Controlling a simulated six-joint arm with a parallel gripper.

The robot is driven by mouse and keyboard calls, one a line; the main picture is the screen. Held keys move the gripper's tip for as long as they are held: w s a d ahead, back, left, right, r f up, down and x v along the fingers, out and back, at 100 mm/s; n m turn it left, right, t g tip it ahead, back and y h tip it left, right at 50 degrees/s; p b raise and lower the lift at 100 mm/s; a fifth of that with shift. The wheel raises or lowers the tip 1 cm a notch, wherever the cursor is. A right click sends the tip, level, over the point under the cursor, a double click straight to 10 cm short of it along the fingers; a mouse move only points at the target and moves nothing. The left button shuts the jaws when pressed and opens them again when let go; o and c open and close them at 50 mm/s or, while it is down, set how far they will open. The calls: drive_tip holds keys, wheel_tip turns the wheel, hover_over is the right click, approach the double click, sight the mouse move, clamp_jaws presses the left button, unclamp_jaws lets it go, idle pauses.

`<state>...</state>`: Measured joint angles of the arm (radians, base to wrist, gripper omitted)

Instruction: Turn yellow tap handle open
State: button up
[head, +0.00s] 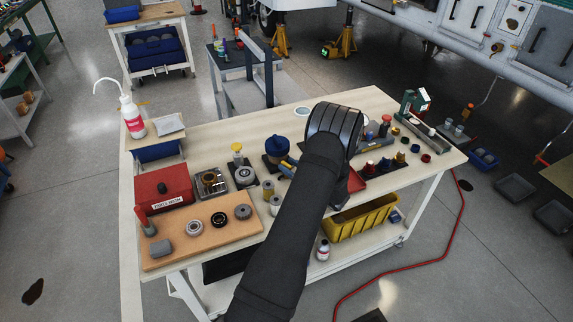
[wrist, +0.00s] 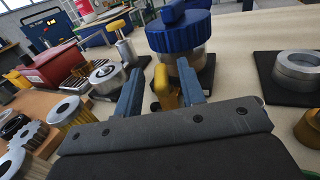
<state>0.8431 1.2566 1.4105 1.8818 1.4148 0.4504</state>
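The yellow tap handle (wrist: 165,88) shows in the wrist view in front of a metal vessel with a blue ribbed lid (wrist: 182,36). My gripper (wrist: 160,68) is open, its two blue fingers on either side of the handle. A gap shows between the left finger and the handle; the right finger is very close to it, and I cannot tell whether they touch. The lower part of the handle is hidden by my gripper's body. In the head view, the blue-lidded vessel (head: 277,146) stands mid-bench, and my arm hides most of the gripper.
A yellow-topped fitting (wrist: 116,30) and a red box (wrist: 50,66) stand left of the vessel. A metal ring on a dark pad (wrist: 298,70) lies to the right.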

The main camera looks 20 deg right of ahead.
drive_tip(key=shift+x, duration=0.85)
drive_tip(key=shift+c, duration=0.5)
clamp_jaws()
drive_tip(key=shift+a+h, duration=0.1)
drive_tip(key=shift+h, duration=0.2)
drive_tip(key=m+t+h, duration=0.1)
drive_tip(key=m+h, duration=0.2)
drive_tip(key=h, duration=0.1)
drive_tip(key=shift+m+h, duration=0.8)
drive_tip(key=shift+h, duration=0.5)
